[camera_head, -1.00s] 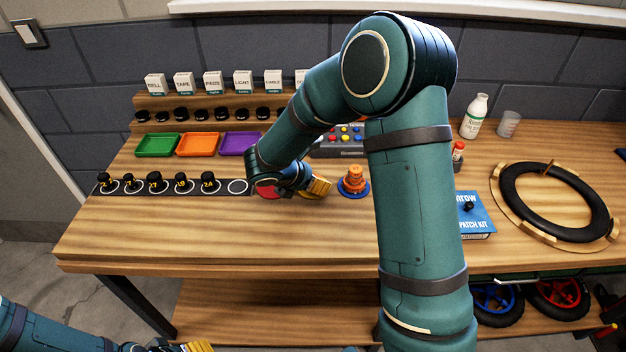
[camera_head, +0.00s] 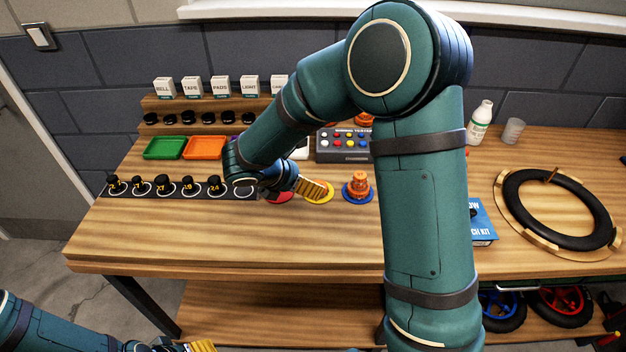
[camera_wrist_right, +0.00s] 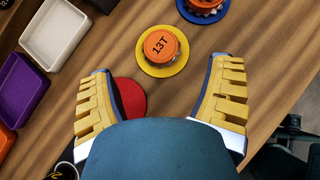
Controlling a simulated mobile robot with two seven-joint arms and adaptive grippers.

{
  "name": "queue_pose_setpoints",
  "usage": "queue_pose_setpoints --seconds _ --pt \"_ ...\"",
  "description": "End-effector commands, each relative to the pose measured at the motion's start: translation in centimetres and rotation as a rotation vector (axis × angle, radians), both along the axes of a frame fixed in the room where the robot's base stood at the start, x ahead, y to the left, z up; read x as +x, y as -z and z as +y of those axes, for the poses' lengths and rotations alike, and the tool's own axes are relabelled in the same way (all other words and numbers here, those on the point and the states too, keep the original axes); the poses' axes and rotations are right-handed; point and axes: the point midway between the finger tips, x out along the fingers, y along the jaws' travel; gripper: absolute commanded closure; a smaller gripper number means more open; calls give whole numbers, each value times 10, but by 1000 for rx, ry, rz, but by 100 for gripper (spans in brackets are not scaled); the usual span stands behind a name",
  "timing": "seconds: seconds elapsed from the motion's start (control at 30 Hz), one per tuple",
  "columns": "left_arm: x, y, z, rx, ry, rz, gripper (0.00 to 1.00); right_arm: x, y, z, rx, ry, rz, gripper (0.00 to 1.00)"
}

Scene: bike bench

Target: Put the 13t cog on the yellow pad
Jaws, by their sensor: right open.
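The 13t cog (camera_wrist_right: 160,46), with an orange top marked 13T, sits on the yellow pad (camera_wrist_right: 146,67) in the right wrist view. The yellow pad also shows in the head view (camera_head: 320,198), where my gripper hides most of the cog. My right gripper (camera_wrist_right: 163,70) is open, its fingers spread to both sides and apart from the cog; it also shows in the head view (camera_head: 313,187). My left gripper (camera_head: 200,346) is at the bottom edge of the head view, mostly cut off.
The red pad (camera_wrist_right: 130,98) is bare. A blue pad (camera_head: 345,194) holds an orange stack (camera_head: 358,184). A row of black numbered pieces (camera_head: 163,184) stands at left. Green (camera_head: 163,149) and orange (camera_head: 205,148) trays lie behind. The bench front is clear.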

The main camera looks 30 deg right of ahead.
Motion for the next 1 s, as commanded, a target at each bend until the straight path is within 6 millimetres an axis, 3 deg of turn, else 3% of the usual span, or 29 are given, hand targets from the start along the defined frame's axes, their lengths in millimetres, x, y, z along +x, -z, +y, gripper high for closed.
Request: queue_pose_setpoints --seconds 0.1,0.3,1.0 --pt "-1 -6 0 0 1 2 38 -3 -17 15 0 -1 -1 20" --pt "-2 -9 0 -1 0 4 38 -7 -30 29 0 1 -1 20" --pt "-2 -9 0 -1 2 5 38 -8 -32 31 0 1 -1 20"
